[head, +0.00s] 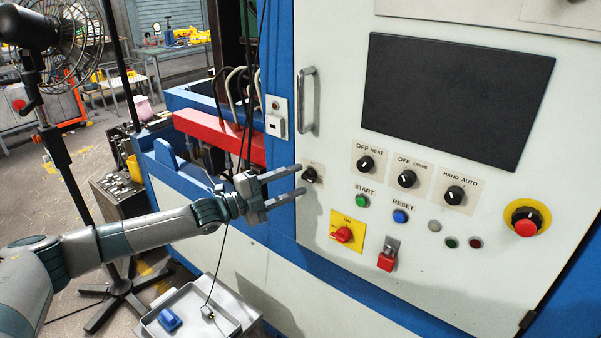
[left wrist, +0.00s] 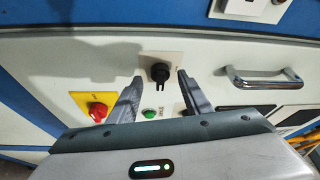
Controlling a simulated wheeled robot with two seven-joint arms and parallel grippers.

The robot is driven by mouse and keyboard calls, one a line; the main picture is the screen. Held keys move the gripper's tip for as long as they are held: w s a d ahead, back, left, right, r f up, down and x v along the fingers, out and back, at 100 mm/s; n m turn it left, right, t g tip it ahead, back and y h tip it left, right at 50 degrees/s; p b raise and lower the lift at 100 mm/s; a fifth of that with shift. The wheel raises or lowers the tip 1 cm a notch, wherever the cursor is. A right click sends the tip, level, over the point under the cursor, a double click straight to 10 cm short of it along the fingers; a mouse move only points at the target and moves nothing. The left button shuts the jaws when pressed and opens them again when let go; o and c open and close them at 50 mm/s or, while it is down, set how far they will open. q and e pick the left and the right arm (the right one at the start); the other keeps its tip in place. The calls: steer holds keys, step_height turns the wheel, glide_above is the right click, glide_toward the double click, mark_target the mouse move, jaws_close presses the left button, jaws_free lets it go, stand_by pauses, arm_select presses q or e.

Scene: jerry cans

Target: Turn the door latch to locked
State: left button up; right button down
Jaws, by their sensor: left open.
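The door latch (head: 310,174) is a small black knob on a pale square plate, near the left edge of the white cabinet door, below the handle. In the left wrist view the latch (left wrist: 160,73) sits between the two fingers, its narrow part pointing toward the bottom of the picture. My left gripper (head: 302,179) is open, with its fingertips close in front of the latch, one on either side of it. A gap shows between each finger and the knob; I cannot tell whether the tips reach its depth. My right gripper is not in view.
A metal door handle (head: 309,101) stands out above the latch. A yellow plate with a red rotary switch (head: 344,235), a red padlock-like part (head: 387,260) and several knobs and buttons lie right and below. A grey tray (head: 190,315) is below my arm.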

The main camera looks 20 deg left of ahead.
mark_target(310, 176)
arm_select(q)
steer(key=shift+p+x, duration=0.3)
steer(key=shift+x, duration=0.9)
steer(key=c, duration=1.1)
steer(key=shift+o, duration=0.2)
steer(key=shift+f, duration=0.15)
